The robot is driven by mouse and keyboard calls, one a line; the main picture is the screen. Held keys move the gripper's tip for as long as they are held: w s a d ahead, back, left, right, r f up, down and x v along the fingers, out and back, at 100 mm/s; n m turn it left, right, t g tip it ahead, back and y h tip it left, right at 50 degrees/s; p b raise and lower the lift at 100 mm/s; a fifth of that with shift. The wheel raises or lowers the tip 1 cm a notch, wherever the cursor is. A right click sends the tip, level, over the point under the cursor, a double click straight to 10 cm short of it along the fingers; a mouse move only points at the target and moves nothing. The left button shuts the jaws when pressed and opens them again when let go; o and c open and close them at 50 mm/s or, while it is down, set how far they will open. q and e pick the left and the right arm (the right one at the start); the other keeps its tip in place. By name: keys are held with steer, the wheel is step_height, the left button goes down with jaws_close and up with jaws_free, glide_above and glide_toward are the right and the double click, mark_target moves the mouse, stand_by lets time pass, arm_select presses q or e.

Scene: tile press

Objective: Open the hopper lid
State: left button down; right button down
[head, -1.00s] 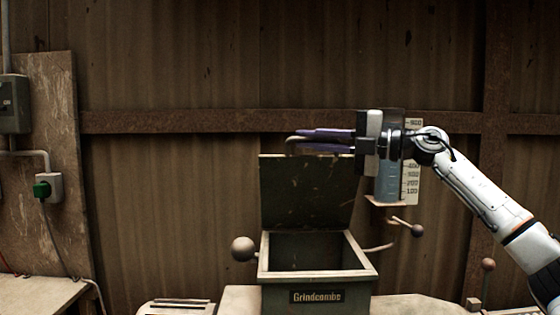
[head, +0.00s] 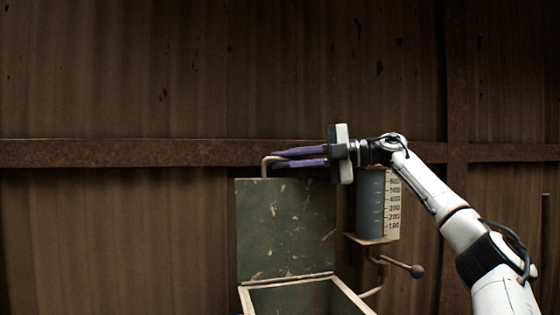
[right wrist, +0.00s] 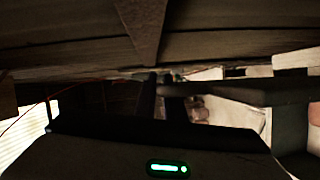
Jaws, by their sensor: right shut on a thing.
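The hopper lid (head: 286,225) is a worn dark green panel standing upright at the back of the open hopper (head: 307,294), in the head view. The fingers hide part of the handle. My left gripper is not in view.
A blue-grey measuring cylinder (head: 369,205) with a numbered scale (head: 392,208) stands on a small shelf right of the lid. Below it is a ball-ended lever (head: 416,271). A rusty beam (head: 110,152) crosses the corrugated wall behind. The left side is clear.

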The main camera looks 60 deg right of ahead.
steer(key=shift+r, duration=0.1)
steer(key=c, duration=1.8)
jaws_free()
steer(key=shift+s, duration=0.1)
steer(key=shift+c, duration=0.2)
step_height(320, 180, up, 5)
steer(key=p, duration=0.3)
steer(key=shift+p, duration=0.3)
step_height(320, 180, up, 3)
steer(key=shift+d+r, duration=0.1)
steer(key=shift+r, duration=0.9)
steer(key=shift+f, duration=0.1)
